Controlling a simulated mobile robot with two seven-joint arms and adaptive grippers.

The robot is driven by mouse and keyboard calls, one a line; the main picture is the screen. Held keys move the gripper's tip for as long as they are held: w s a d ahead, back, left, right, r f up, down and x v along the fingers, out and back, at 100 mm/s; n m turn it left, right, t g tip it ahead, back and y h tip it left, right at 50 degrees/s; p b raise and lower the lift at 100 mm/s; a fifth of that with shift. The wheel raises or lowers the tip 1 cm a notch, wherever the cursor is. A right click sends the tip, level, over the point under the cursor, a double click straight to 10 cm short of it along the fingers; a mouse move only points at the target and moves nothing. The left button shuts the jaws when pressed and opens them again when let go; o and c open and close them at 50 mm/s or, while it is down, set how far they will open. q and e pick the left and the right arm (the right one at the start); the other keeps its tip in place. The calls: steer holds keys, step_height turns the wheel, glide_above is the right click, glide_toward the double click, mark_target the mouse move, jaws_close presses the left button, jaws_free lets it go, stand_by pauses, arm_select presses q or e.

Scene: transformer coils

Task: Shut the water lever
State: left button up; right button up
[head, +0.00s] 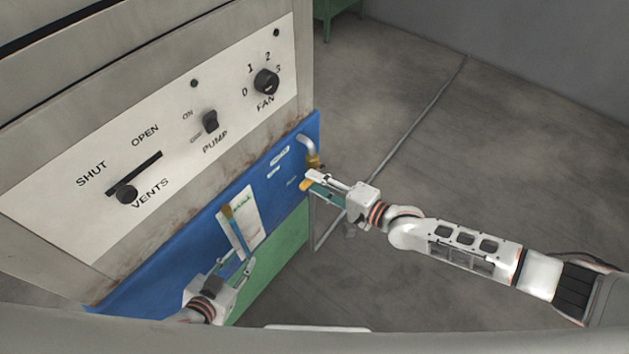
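A lever with a blue handle (237,235) and a brass-coloured upper end is mounted on a white plate (247,206) on the blue panel. It slants down to the right. My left gripper (236,264) is at its lower end, with its fingers apart on either side of the handle; contact is unclear. A second lever with a teal handle (328,193) and a yellowish end is at the panel's right edge. My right gripper (318,184) is alongside it; its lower finger is hidden, so its grip is unclear. The lever labels are too small to read.
Above is a white control panel with a vents slider (127,194) near SHUT, a pump switch (210,122) and a fan knob (266,82). A bent metal pipe with a brass fitting (313,160) protrudes at the cabinet's right edge. The floor to the right is open.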

steer(key=v, duration=1)
steer(key=shift+s+d, duration=0.2)
steer(key=shift+d, duration=0.1)
steer(key=shift+r, duration=0.1)
steer(key=s+a+n+t+h, duration=0.1)
steer(key=s+a+n+t, duration=0.1)
steer(key=s+a+n, duration=0.35)
steer(key=s+d+f+n+h, duration=0.3)
steer(key=d+f+h, duration=0.1)
steer(key=d, duration=0.5)
steer(key=s+d+f+n+h, duration=0.3)
steer(key=s+d+f+h, duration=0.1)
steer(key=d, duration=0.5)
step_height(320, 180, down, 2)
steer(key=shift+f+h, duration=0.1)
steer(key=shift+h, duration=0.4)
steer(key=shift+s, duration=0.15)
